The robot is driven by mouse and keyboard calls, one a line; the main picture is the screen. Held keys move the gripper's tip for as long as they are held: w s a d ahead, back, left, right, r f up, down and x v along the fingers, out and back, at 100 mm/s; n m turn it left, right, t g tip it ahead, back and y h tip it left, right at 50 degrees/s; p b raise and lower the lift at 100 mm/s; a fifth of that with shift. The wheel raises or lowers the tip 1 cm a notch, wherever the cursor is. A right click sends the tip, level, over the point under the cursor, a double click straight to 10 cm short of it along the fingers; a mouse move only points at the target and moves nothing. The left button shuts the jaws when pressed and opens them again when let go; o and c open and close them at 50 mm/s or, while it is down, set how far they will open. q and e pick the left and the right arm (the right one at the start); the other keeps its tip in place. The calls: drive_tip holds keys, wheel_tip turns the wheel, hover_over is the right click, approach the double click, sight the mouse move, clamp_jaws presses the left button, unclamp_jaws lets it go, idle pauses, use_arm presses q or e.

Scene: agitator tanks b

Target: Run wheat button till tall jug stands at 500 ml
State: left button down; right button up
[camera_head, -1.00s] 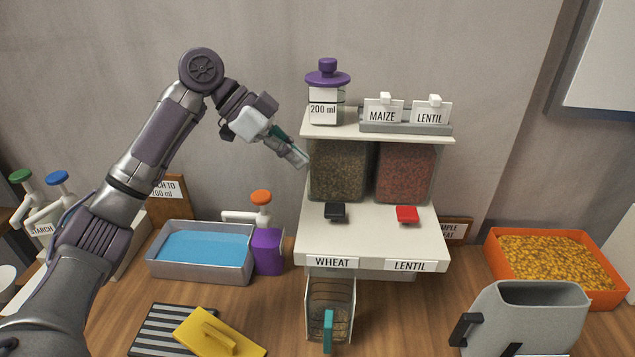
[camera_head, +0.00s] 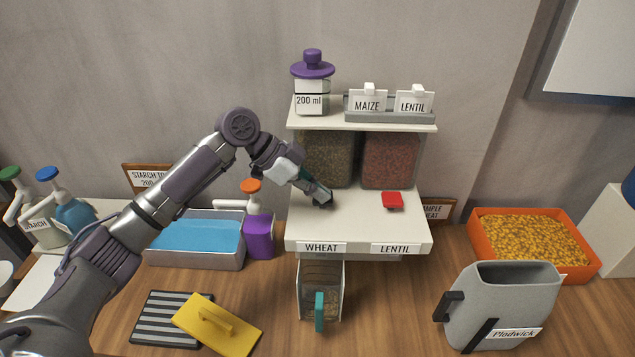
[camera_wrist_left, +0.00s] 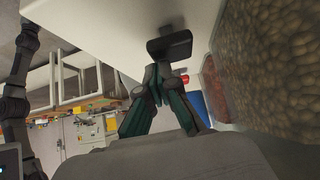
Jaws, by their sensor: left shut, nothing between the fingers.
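The dispenser's black wheat button (camera_wrist_left: 169,46) shows in the left wrist view, just beyond my fingertips. My left gripper (camera_head: 326,201) is shut and empty, with its tips at the black button above the WHEAT label (camera_head: 321,247). In the left wrist view the gripper (camera_wrist_left: 160,70) tips appear at or touching the button; whether it is pressed I cannot tell. The tall clear jug (camera_head: 336,283) with a teal handle stands upright under the wheat side. Brownish grain shows inside it, but the level against its marks is too small to read. My right gripper is not in view.
The red lentil button (camera_head: 392,200) sits to the right on the same white shelf. A grey jug (camera_head: 520,300) and an orange tray of yellow grain (camera_head: 530,240) stand right. A blue-filled tray (camera_head: 195,259), a yellow float (camera_head: 222,328) and a striped mat (camera_head: 160,330) lie left.

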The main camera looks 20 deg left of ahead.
use_arm(q)
drive_tip(key=shift+f, duration=0.25)
drive_tip(key=shift+f+b, duration=0.45)
drive_tip(key=shift+f, duration=0.4)
drive_tip(key=shift+s, duration=0.1)
drive_tip(key=shift+s+f, duration=0.1)
drive_tip(key=shift+f, duration=0.1)
idle(0.8)
drive_tip(key=shift+r, duration=0.1)
idle(0.4)
